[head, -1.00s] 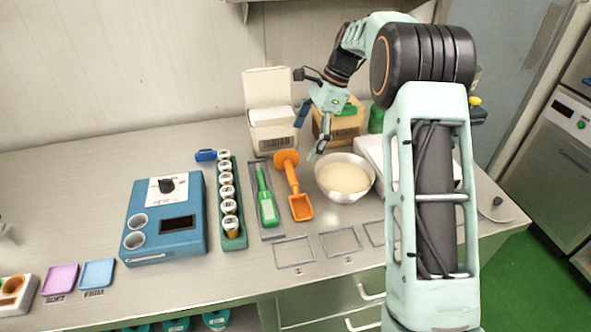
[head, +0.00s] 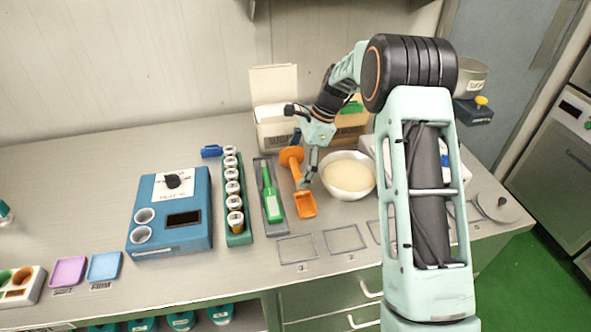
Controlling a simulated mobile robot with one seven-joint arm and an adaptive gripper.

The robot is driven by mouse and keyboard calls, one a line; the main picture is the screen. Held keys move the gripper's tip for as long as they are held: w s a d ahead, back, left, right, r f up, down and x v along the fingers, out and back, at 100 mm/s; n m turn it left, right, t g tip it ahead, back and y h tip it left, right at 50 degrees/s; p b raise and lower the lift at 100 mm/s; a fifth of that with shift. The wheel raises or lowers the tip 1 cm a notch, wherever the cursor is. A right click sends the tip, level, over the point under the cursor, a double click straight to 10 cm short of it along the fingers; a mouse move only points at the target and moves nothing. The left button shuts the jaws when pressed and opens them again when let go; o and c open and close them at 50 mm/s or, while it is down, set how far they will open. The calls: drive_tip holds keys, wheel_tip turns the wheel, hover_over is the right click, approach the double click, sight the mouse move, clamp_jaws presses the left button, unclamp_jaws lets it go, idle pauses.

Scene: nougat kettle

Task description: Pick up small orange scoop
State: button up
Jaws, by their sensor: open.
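The small orange scoop (head: 305,204) lies on the steel bench between a green-handled tool and a white bowl.
The bowl (head: 348,178) of pale contents stands close to the right of my gripper. The green tool (head: 270,195) lies in a grey tray on the left. A rack of jars (head: 238,238) and a blue device (head: 171,225) stand further left. Open boxes (head: 276,133) stand behind.

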drive_tip(key=shift+c, duration=0.4)
drive_tip(key=c, duration=1.1)
drive_tip(key=shift+r, duration=0.15)
drive_tip(key=shift+r, duration=0.25)
wheel_tip(320, 180, up, 2)
drive_tip(key=shift+w+r, duration=0.1)
drive_tip(key=s+d+r+p, duration=0.1)
drive_tip(key=s+d+r, duration=0.1)
drive_tip(key=d+r, duration=0.4)
drive_tip(key=s+d+r+p, duration=0.2)
drive_tip(key=d+r, duration=0.5)
drive_tip(key=r, duration=0.2)
drive_tip(key=shift+s+p, duration=0.3)
drive_tip(key=shift+s, duration=0.05)
